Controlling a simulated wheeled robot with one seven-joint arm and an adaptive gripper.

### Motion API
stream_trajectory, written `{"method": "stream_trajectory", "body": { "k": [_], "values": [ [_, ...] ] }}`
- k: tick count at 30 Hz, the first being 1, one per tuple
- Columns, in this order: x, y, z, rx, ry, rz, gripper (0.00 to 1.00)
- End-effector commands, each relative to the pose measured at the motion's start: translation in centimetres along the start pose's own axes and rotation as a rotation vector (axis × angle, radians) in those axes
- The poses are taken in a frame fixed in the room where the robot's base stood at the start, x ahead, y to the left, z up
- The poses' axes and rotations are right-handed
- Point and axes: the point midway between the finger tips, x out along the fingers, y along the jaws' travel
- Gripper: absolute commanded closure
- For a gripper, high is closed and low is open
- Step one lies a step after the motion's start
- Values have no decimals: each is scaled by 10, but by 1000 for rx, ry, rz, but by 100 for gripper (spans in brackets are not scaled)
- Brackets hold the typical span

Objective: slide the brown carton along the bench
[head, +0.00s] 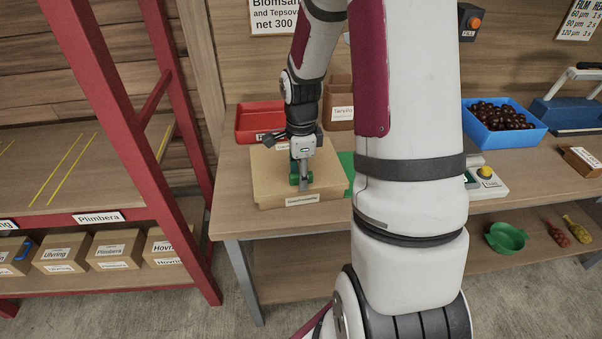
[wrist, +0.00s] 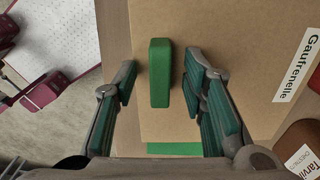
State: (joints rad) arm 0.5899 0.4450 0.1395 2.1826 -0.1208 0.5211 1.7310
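The brown carton (head: 268,178) lies flat near the left end of the bench (head: 240,222), with a white label on its front. In the wrist view the carton (wrist: 245,60) fills much of the picture and its label reads "Gaufrenelle". A green block (wrist: 160,72) like a handle stands on the carton's top. My gripper (head: 301,183) is over the carton. In the wrist view my gripper (wrist: 162,85) is open, its green-padded fingers on either side of the green block, with a gap on both sides. How low the fingertips reach is hard to tell.
A green patch (head: 346,168) lies right of the carton, partly behind my arm. A red tray (head: 258,121) and a brown "Tarvin" box (head: 340,112) stand behind. A blue crate of chestnuts (head: 505,128) is further right. A red shelf rack (head: 115,125) stands left.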

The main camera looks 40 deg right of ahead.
Motion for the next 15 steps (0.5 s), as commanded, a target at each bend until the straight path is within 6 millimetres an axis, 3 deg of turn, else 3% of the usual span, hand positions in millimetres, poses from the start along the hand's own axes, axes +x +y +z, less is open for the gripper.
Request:
{"method": "stream_trajectory", "body": {
  "k": [6,11,15],
  "values": [
    [0,0,0,0,0,0,62],
    [0,0,0,0,0,0,98],
    [0,0,0,0,0,0,100]
  ]
}}
